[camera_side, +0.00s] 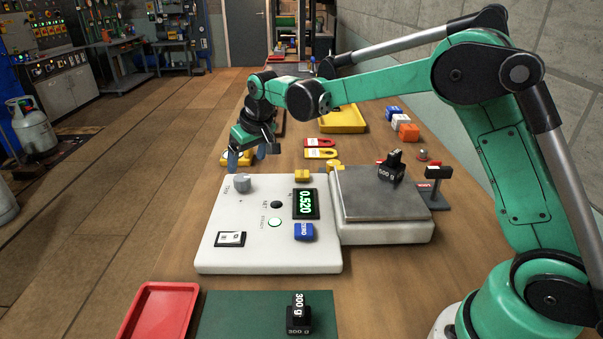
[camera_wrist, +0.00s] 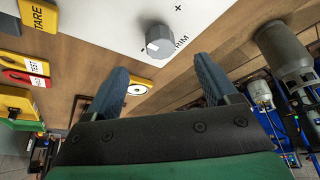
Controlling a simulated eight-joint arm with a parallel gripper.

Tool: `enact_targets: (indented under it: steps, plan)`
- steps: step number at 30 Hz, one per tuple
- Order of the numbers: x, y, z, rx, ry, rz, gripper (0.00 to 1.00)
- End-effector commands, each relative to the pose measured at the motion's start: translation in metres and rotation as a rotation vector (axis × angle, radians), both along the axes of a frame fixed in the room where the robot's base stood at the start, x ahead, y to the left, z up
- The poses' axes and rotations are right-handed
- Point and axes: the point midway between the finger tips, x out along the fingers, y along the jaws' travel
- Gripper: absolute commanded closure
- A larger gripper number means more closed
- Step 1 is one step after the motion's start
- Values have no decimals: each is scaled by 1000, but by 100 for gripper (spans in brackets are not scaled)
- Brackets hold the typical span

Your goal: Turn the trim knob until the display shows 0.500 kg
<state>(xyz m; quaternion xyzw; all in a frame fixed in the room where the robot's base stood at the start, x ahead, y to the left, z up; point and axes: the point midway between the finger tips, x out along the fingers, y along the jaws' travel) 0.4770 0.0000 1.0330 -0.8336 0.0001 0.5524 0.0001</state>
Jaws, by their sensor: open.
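The trim knob (camera_side: 241,183) is a grey dial at the back left of the white scale console (camera_side: 220,262). The lit display (camera_side: 306,203) reads 0.520 in green. A black 500 g weight (camera_side: 391,169) stands on the grey weighing pan (camera_side: 365,200). My gripper (camera_side: 247,157) is open and empty, with blue fingers, behind and above the knob in the side view. In the wrist view, the knob (camera_wrist: 159,41) lies ahead of my gripper (camera_wrist: 161,77), roughly in line with the gap between the fingertips, apart from them.
A yellow TARE button (camera_side: 302,175) and a blue ZERO button (camera_side: 304,231) flank the display. A black 300 g weight (camera_side: 298,318) stands on a green mat (camera_side: 240,315) beside a red tray (camera_side: 160,310). Red and yellow tags (camera_side: 320,143) lie behind the console.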

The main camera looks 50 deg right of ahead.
Motion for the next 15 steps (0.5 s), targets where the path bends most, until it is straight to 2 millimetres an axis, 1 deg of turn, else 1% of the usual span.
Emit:
enact_targets:
  steps: [1,7,15]
  plan:
    - [4,0,-5,0,4,0,20]
    - [12,0,-20,0,9,0,20]
    - [25,0,-51,0,8,0,20]
